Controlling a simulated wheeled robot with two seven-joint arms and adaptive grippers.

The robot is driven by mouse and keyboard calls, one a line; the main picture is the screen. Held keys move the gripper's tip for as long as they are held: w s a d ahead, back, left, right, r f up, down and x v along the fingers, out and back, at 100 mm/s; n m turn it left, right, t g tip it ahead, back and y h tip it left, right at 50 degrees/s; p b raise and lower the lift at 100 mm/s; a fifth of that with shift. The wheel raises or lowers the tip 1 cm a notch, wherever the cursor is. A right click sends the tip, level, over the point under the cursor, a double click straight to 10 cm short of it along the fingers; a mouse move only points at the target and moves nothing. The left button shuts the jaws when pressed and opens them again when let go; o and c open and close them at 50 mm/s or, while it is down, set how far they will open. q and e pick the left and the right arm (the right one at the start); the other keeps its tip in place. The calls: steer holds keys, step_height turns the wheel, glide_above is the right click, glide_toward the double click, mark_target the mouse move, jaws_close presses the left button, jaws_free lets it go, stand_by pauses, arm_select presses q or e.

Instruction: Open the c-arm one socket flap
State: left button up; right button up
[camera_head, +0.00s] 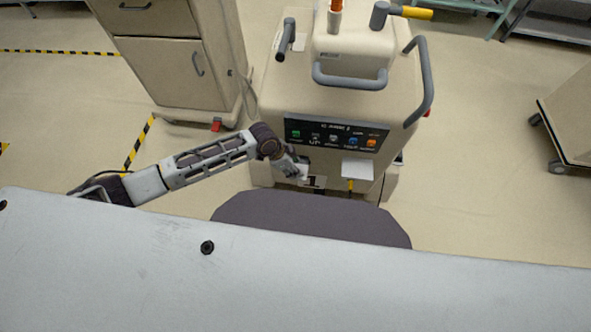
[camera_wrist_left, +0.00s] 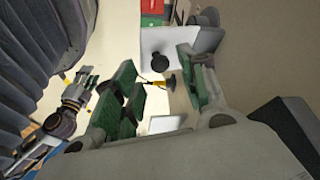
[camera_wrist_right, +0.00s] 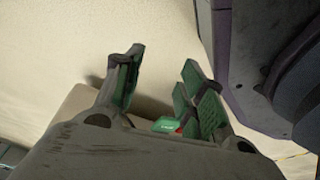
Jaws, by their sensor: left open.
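The beige cart (camera_head: 282,100) stands ahead, with a dark control panel (camera_head: 335,137) on its front. A white flap (camera_head: 357,168) sticks out below the panel on the right; a yellow plug with a cable is below it. My left gripper (camera_head: 303,176) is at the cart's lower front, left of that flap, and partly hides a small dark-and-white area (camera_head: 316,182). In the left wrist view my left gripper (camera_wrist_left: 157,95) is open and empty; a white plate (camera_wrist_left: 180,42) with a round black part (camera_wrist_left: 160,63) shows beyond its fingers. I cannot tell which flap belongs to c-arm one. My right gripper (camera_wrist_right: 160,88) is open.
A beige cabinet (camera_head: 165,60) stands left of the cart, with yellow-black tape on the floor near it. Grey handles (camera_head: 421,80) stick out from the cart's top. Another cart (camera_head: 570,120) is at the right edge. Open floor lies right of the cart.

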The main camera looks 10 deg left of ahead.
arm_select(q)
steer(key=shift+x, duration=1.3)
jaws_close()
